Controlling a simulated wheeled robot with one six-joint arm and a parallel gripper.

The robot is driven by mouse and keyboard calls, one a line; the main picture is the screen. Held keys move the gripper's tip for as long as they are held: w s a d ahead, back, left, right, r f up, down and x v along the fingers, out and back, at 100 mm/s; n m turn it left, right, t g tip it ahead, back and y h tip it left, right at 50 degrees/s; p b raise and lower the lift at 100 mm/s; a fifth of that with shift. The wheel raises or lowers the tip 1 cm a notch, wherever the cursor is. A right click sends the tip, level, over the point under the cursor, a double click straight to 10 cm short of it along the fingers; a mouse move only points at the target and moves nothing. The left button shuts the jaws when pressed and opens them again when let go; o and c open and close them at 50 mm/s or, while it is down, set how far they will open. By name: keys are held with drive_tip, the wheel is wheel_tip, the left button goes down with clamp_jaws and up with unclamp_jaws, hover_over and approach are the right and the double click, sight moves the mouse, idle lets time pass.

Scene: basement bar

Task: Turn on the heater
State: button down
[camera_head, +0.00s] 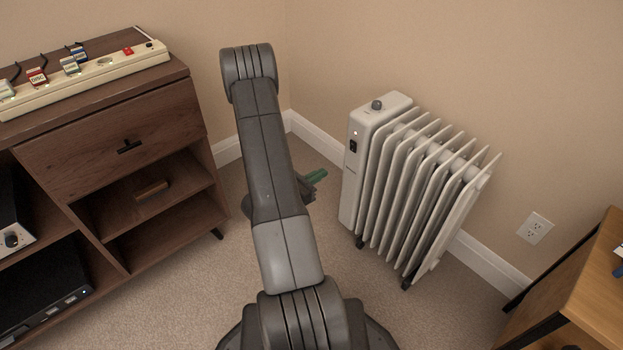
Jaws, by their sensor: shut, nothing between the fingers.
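The heater (348,190) is a white oil radiator with several fins, standing on the carpet right of centre. On its control panel are a grey knob (376,104) on top, a small light (355,133) that looks lit, and a dark rocker switch (353,146) below the light. The switch's position is too small to tell. My gripper (318,176) shows its green fingertips just left of the heater's front panel, lower than the switch. It is shut and looks empty, apart from the heater. My arm hides part of the gripper.
A brown cabinet (110,138) on the left carries a power strip (85,80) with several plugs and a red switch (128,51). A wall outlet (535,228) is right of the heater. A wooden table (590,285) stands at lower right. Carpet (420,315) is clear before the heater.

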drive_tip(key=shift+f+v, duration=0.1)
drive_tip(key=shift+v, duration=0.55)
drive_tip(key=shift+f+v, duration=0.15)
drive_tip(key=shift+v, duration=0.55)
drive_tip(key=shift+d, duration=0.1)
